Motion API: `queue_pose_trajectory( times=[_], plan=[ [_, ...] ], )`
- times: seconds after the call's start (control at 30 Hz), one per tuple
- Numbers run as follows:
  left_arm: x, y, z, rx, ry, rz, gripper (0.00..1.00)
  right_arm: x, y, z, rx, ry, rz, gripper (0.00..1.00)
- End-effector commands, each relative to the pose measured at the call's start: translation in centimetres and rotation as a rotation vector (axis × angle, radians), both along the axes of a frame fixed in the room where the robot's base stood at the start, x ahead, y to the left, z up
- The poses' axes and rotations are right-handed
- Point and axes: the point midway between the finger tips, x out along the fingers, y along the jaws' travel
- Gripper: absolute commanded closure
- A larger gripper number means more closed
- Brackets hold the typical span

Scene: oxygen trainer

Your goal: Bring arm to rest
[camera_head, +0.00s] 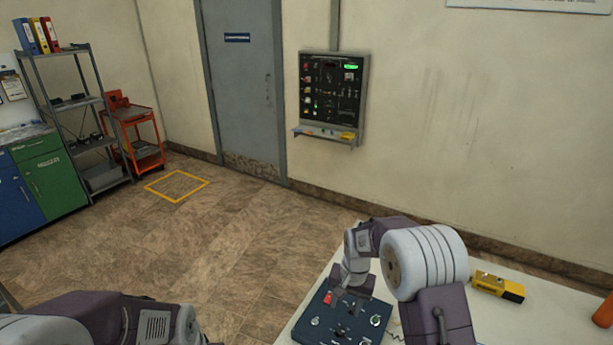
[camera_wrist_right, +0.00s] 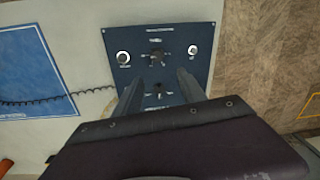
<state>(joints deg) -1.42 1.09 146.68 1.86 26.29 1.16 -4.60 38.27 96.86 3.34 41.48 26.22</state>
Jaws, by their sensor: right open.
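My right arm (camera_head: 425,262) reaches over the white table at the lower right of the head view. My right gripper (camera_wrist_right: 162,80) is open and empty. Its two fingers point at a dark blue panel box (camera_wrist_right: 177,40) with round knobs, and I cannot tell whether they touch it. The box also shows in the head view (camera_head: 318,328), with a red switch (camera_head: 328,297) near the gripper. My left arm (camera_head: 110,318) shows at the lower left of the head view, but its gripper is out of view.
A yellow device (camera_head: 497,287) and an orange cylinder (camera_head: 604,312) are on the white table (camera_head: 540,325). A blue mat (camera_wrist_right: 35,70) lies beside the box, with a coiled cord (camera_wrist_right: 40,101). A wall panel (camera_head: 333,95), shelf (camera_head: 85,105) and orange cart (camera_head: 132,135) stand farther off. The middle floor is clear.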

Motion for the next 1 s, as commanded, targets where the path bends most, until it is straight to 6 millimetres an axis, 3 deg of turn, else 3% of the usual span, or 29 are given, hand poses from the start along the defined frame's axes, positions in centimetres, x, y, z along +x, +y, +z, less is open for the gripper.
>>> queue_pose_trajectory(
  times=[0.07,0.17,0.2,0.3,0.4,0.5,0.63,1.0],
  plan=[
    [0.0,0.0,0.0,0.0,0.0,0.0,0.64,0.0,-0.5,3.3,0.004,-0.056,-0.011,0.52],
    [0.0,0.0,0.0,0.0,0.0,0.0,0.64,-3.7,-1.5,6.3,0.0,-0.082,-0.011,0.52],
    [0.0,0.0,0.0,0.0,0.0,0.0,0.64,-5.7,-1.9,7.0,-0.006,-0.09,0.011,0.52],
    [0.0,0.0,0.0,0.0,0.0,0.0,0.64,-11.2,-2.7,7.3,-0.023,-0.096,0.097,0.52],
    [0.0,0.0,0.0,0.0,0.0,0.0,0.64,-16.2,-3.2,6.1,-0.039,-0.078,0.205,0.52],
    [0.0,0.0,0.0,0.0,0.0,0.0,0.64,-19.4,-3.4,4.3,-0.047,-0.039,0.311,0.52],
    [0.0,0.0,0.0,0.0,0.0,0.0,0.64,-19.1,-3.4,4.2,-0.058,-0.06,0.395,0.52],
    [0.0,0.0,0.0,0.0,0.0,0.0,0.64,-19.1,-3.4,4.2,-0.058,-0.058,0.395,0.52]
  ],
)
